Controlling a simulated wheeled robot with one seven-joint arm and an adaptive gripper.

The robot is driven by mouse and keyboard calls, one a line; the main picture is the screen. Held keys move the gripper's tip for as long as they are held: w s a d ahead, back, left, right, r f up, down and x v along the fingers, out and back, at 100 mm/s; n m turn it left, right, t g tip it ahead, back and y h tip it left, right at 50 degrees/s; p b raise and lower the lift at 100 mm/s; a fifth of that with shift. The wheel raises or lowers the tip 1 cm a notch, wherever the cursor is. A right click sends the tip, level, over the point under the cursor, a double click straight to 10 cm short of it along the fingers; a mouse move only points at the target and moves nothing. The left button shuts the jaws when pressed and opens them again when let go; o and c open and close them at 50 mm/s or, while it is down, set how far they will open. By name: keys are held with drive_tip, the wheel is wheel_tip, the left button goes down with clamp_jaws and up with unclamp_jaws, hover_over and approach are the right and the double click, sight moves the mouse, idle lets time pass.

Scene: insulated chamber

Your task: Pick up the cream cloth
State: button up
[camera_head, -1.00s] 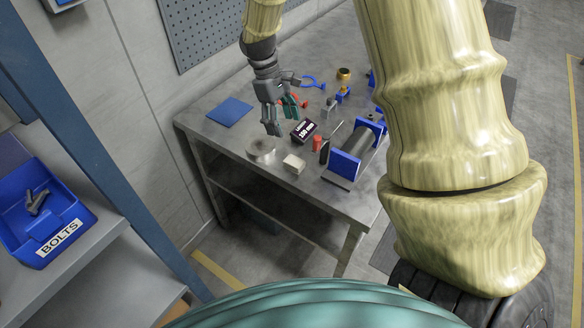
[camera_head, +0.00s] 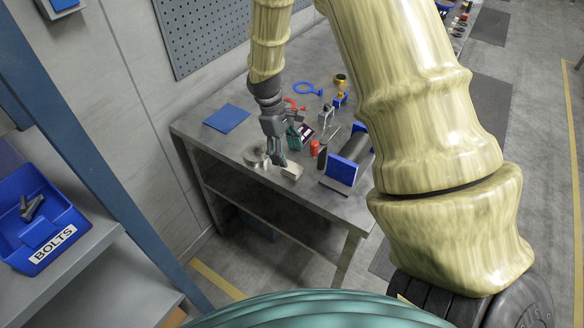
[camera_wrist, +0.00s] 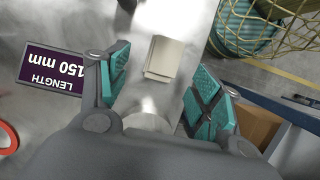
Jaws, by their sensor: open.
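The cream cloth (camera_head: 292,172) is a small folded block lying near the front edge of the grey metal workbench (camera_head: 215,150). In the wrist view, the cloth (camera_wrist: 164,58) lies ahead of the gap between my fingers, with nothing gripping it. My gripper (camera_head: 284,153) points down beside the cloth and hides a little of it in the head view. Its teal-padded fingers (camera_wrist: 160,82) are spread apart and empty in the wrist view. I cannot tell its exact height above the bench.
A round metal dish (camera_head: 254,158) is left of the gripper. A red cylinder (camera_head: 314,148), a dark length label (camera_wrist: 52,70) and a blue-ended fixture (camera_head: 342,169) are close by. A blue mat (camera_head: 227,118) lies at the bench's left. Blue bolts bin (camera_head: 40,215) is on the left shelf.

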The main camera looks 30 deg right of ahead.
sight(292, 165)
drive_tip(key=shift+s+p+x, duration=0.1)
drive_tip(key=shift+p+x, duration=0.3)
drive_tip(key=shift+x, duration=0.75)
drive_tip(key=shift+s+p+x, duration=0.15)
drive_tip(key=shift+p+x, duration=0.25)
drive_tip(key=shift+x, duration=0.7)
drive_tip(key=shift+c, duration=0.4)
drive_tip(key=shift+r, duration=0.1)
drive_tip(key=c, duration=1)
drive_tip(key=shift+r+b, duration=1.35)
drive_tip(key=shift+r, duration=3.65)
